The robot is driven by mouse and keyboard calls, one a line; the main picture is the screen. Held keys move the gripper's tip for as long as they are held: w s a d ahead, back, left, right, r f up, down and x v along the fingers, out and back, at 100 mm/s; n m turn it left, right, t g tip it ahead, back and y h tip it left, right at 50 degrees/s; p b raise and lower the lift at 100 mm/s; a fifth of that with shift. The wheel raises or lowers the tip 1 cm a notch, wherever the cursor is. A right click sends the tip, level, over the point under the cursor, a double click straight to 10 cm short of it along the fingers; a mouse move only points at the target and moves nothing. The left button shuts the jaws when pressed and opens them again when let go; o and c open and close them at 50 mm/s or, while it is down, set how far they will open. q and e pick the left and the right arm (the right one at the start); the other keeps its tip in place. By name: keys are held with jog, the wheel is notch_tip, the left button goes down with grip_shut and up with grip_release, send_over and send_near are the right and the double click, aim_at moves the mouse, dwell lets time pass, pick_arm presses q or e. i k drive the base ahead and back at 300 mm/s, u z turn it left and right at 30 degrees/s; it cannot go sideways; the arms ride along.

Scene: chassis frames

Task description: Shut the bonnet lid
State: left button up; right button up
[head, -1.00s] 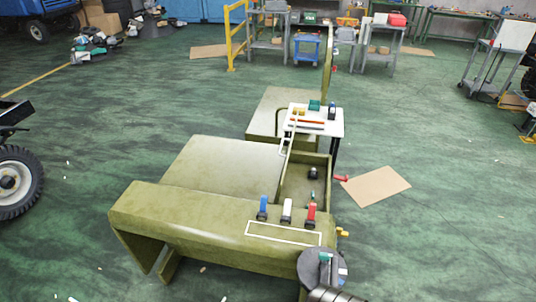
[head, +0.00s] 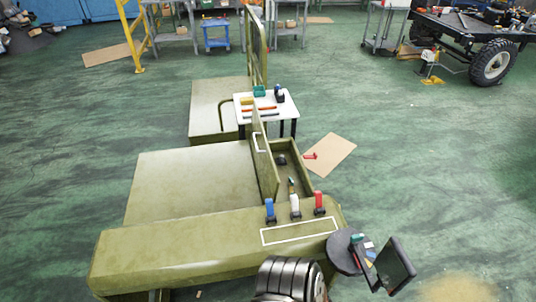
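The bonnet lid (head: 264,155) is a narrow olive panel. It stands up along the left side of an open olive bay (head: 297,186) in the vehicle body and has a pale handle on its face. The bay shows its inside, with a small dark item (head: 281,160) and a small item with a green top in it. The lid is raised, apart from the bay's right rim. Neither of my grippers can be made out in the head view. A dark ribbed link, probably mine, shows at the bottom.
Blue, white (head: 295,207) and red upright handles stand in front of the bay. A white table (head: 243,104) with tools stands behind it. A round grey top (head: 341,256) and a dark screen-like panel (head: 396,264) are at lower right. Cardboard (head: 338,150) lies on the floor.

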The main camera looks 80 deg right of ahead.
aim_at(269, 180)
jog(key=z, duration=0.75)
jog(key=i, duration=0.6)
jog(key=z, duration=2.1)
jog(key=k, duration=0.35)
jog(key=u, duration=0.05)
